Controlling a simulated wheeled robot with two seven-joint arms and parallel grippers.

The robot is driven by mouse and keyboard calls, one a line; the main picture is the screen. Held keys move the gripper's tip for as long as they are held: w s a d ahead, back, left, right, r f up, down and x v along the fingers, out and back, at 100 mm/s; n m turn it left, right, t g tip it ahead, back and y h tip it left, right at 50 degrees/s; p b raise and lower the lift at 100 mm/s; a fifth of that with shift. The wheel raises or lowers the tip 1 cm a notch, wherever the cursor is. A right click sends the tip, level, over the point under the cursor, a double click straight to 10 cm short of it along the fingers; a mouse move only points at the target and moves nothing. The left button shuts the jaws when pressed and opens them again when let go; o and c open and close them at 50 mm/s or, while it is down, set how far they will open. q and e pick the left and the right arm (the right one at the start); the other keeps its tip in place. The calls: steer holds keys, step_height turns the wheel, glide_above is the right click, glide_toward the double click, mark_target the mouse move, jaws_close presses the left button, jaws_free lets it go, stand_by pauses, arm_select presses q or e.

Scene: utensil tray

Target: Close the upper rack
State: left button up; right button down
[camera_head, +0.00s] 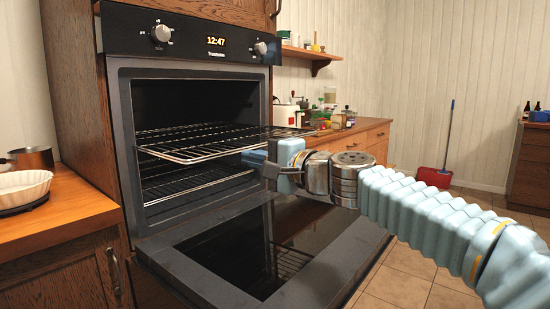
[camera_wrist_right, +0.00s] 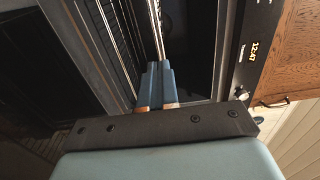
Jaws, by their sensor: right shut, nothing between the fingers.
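The upper rack (camera_head: 190,156) is a wire shelf that sticks out of the open oven, over the lowered door. Its bars also show in the right wrist view (camera_wrist_right: 156,28), running away just beyond the fingertips. My right gripper (camera_head: 256,160) is at the front right part of this rack. Its fingers (camera_wrist_right: 155,82) are shut together with nothing between them. I cannot tell whether the fingertips touch the rack. My left gripper is not in view.
A lower rack (camera_head: 180,186) sits inside the oven. The oven door (camera_head: 200,270) is folded down below my right gripper. A counter with a white dish (camera_head: 24,186) stands on the left. Another counter with jars (camera_head: 338,121) is behind my right arm.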

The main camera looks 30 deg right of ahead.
mark_target(232, 153)
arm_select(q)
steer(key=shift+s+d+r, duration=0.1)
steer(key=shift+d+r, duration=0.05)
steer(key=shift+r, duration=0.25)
arm_select(e)
steer(key=shift+x, duration=1.7)
